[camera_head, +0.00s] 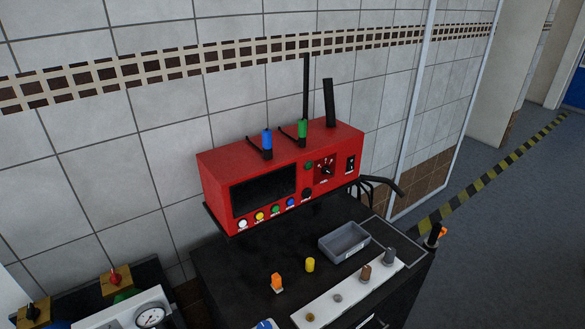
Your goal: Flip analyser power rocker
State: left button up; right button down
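The red analyser box (222,170) stands at the back of the dark bench, against the tiled wall. Its front carries a dark screen (264,192), a row of coloured round buttons (267,213) and a dial (326,168). A small black rocker switch (350,163) sits at the right end of the front panel; its position is too small to tell. Neither of my grippers shows in the head view.
On the bench (235,262) are a grey tray (343,242), a yellow cylinder (310,265), an orange piece (276,283) and a white strip with metal cylinders (350,290). A gauge (150,316) stands lower left. Black cables hang right of the analyser.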

aim_at(350, 166)
jog(key=u, duration=0.25)
jog(key=l+u, duration=1)
jog(key=u, duration=0.2)
jog(key=k+l, duration=0.15)
jog(key=l, duration=0.25)
jog(key=k+l+u, duration=0.1)
jog(key=l, duration=0.3)
jog(key=k+l, duration=0.15)
jog(key=l, duration=0.25)
jog(key=k+l+u, duration=0.15)
jog(key=l, duration=0.25)
